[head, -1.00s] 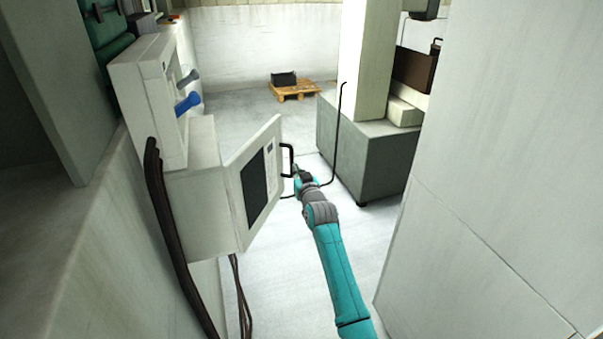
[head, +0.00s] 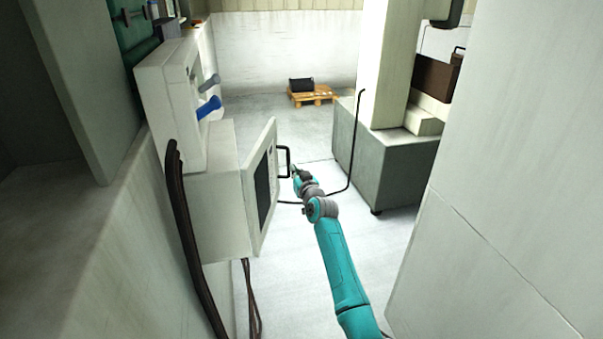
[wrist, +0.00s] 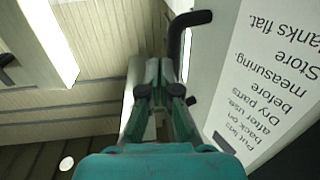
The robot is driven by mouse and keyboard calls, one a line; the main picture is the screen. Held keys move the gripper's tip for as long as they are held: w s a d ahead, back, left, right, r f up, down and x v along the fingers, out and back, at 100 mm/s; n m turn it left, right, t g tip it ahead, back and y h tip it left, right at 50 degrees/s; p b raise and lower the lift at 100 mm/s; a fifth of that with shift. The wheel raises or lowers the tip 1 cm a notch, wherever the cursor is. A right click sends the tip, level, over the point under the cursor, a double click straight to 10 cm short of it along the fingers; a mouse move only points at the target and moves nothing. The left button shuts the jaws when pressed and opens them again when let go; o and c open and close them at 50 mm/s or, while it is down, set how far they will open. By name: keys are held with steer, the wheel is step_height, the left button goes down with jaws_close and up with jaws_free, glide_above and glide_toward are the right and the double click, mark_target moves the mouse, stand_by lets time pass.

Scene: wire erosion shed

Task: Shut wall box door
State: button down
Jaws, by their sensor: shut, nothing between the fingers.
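The wall box (head: 217,195) is at the left in the head view. Its pale door (head: 264,150) stands partly open, angled out from the box, with a dark panel on the face I see. A black bar handle (head: 288,160) is at the door's far edge. My gripper (head: 296,171) is shut and empty, just right of the handle. In the wrist view, my shut gripper (wrist: 158,85) points toward the handle (wrist: 174,38), and the door's printed label (wrist: 280,75) is at the right. Whether the fingers touch the door or handle is unclear.
Dark cables (head: 190,250) hang along the left wall. A grey machine base (head: 385,165) stands right of my arm, and a large pale panel (head: 510,190) fills the right. A wooden pallet (head: 312,95) lies at the back. Pale floor is clear between.

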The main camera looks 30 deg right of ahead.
steer(key=w+a, duration=0.8)
steer(key=shift+a, duration=0.25)
stand_by(0.4)
